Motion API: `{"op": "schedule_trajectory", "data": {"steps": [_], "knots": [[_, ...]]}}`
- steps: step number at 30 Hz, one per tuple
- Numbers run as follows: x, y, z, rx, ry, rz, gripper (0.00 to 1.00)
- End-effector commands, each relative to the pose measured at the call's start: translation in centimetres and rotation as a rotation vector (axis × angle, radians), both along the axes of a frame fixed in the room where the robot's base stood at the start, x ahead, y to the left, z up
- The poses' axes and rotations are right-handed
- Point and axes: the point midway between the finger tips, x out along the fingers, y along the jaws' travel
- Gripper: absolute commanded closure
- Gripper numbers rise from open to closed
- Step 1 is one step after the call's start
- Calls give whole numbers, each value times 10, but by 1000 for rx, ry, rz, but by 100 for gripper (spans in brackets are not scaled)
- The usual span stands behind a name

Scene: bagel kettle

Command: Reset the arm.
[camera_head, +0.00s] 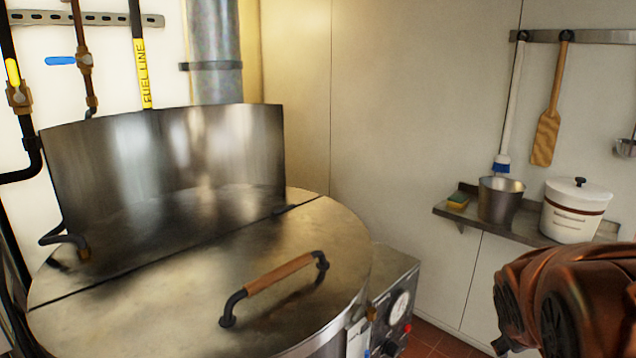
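A copper-brown part of my arm shows at the bottom right corner of the head view. My gripper is outside the picture, so its state does not show. The large steel kettle (340,235) fills the lower left. Its front lid half (200,295) lies flat and carries a wooden-grip handle (279,279). The kettle's inside does not show.
A wall shelf (470,222) at right holds a sponge (458,200), a metal pot (499,200) and a white crock (575,212). A brush and a wooden paddle (549,128) hang above. A control box (395,290) with a gauge adjoins the kettle. Pipes run at left.

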Motion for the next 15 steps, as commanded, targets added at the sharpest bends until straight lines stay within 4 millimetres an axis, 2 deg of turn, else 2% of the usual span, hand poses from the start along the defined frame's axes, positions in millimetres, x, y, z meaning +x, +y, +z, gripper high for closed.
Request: {"op": "schedule_trajectory", "data": {"steps": [1,5,9,12,15], "knots": [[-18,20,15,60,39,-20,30],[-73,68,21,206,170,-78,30],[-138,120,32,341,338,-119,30],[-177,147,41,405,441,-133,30],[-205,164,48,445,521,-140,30]]}}
